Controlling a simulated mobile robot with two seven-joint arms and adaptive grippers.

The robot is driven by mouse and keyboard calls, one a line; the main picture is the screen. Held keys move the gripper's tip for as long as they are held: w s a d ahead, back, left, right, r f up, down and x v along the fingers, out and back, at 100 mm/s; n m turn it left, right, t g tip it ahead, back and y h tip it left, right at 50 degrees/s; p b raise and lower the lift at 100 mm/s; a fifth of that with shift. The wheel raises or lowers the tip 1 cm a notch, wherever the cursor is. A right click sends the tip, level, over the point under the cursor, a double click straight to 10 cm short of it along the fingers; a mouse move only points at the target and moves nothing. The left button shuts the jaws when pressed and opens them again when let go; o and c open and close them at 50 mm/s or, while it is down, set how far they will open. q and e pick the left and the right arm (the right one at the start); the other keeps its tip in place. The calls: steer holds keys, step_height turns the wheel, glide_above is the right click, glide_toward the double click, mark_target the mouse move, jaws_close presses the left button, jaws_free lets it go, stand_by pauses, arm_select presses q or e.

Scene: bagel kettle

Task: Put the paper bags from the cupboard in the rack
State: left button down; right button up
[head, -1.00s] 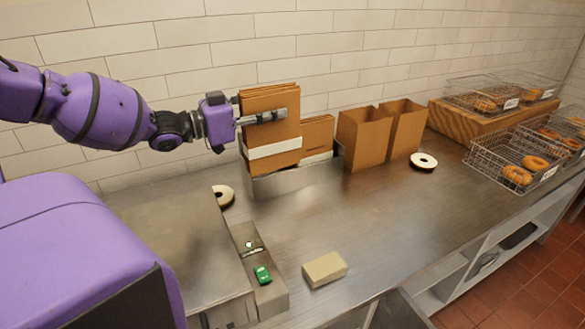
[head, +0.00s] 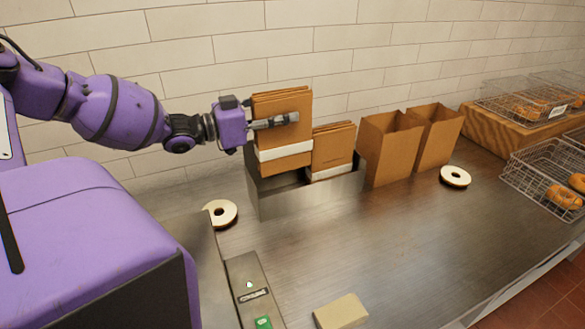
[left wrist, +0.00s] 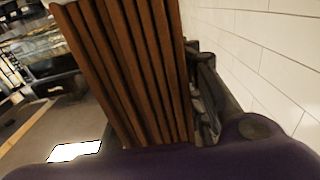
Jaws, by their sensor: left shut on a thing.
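My left gripper (head: 272,122) is shut on a bundle of folded brown paper bags (head: 286,106) with a white band. The stacked edges of this bundle (left wrist: 125,70) fill the middle of the left wrist view. The bundle is upright over the left part of the metal rack (head: 312,196), its lower end at the rack's opening. I cannot tell whether it touches the rack's floor. A second banded bundle (head: 332,148) stands in the rack's right part. My right gripper is not in view, nor is a cupboard clearly seen.
Two opened brown bags (head: 391,150) stand right of the rack. A dark-and-white ring (head: 220,213) lies left of it, another (head: 455,176) to the right. Wire baskets (head: 548,180) with bagels are at far right. A tan block (head: 341,312) lies in front. The tiled wall is close behind.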

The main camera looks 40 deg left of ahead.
mark_target(283, 160)
arm_select(q)
step_height(283, 160, down, 9)
steer(key=shift+w+a+b, duration=0.1)
steer(key=shift+w+b, duration=0.05)
steer(key=shift+b, duration=0.95)
step_height(283, 160, down, 5)
steer(key=shift+r+b, duration=0.15)
steer(key=shift+b, duration=0.6)
steer(key=shift+r, duration=0.15)
steer(key=c, duration=1.2)
jaws_free()
steer(key=shift+f, duration=0.2)
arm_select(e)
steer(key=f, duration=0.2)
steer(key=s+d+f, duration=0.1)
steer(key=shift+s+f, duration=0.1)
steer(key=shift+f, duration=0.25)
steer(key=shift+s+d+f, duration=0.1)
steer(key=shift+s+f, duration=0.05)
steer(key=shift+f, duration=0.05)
